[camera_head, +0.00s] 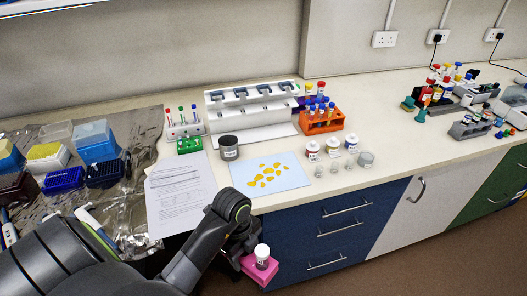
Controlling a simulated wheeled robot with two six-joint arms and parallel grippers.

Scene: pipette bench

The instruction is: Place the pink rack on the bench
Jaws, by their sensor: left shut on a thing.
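The pink rack (264,268) is held in front of the blue drawers, off the bench and below the level of its top. A small white-capped container (262,254) stands upright in or on the rack. My left gripper (246,254) is shut on the pink rack; its fingertips are partly hidden behind the arm and rack. The bench top (408,160) is a long pale counter running across the view behind the gripper. My right gripper is not in view.
Near the front edge lie papers (180,196) and a blue sheet with yellow pieces (297,179). Behind are a dark cup (229,150), an orange tube rack (323,126) and a white pipette stand (250,128). Several jars stand right of the sheet. Bare bench lies farther right.

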